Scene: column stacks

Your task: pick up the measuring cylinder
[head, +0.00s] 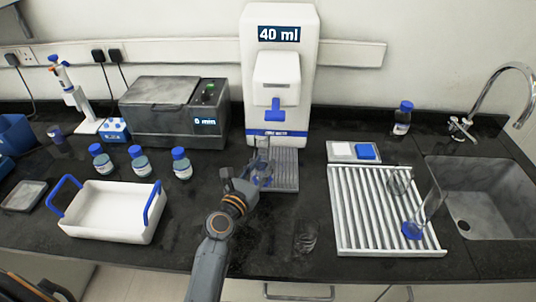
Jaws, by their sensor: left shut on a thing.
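A clear, narrow measuring cylinder (263,144) with blue near its bottom stands at the drip tray of the white dispenser. My left gripper (257,175) is shut on it, and its fingers hide part of the glass. I cannot tell whether its base touches the tray. My right gripper is not in view.
The dispenser (308,85) reads "40 ml". Left are a grey bath (172,130), several blue-capped bottles (140,163) and a white tray (105,228) with blue handles. A clear glass item (306,240) lies near the front edge. The sink (480,190) is at right.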

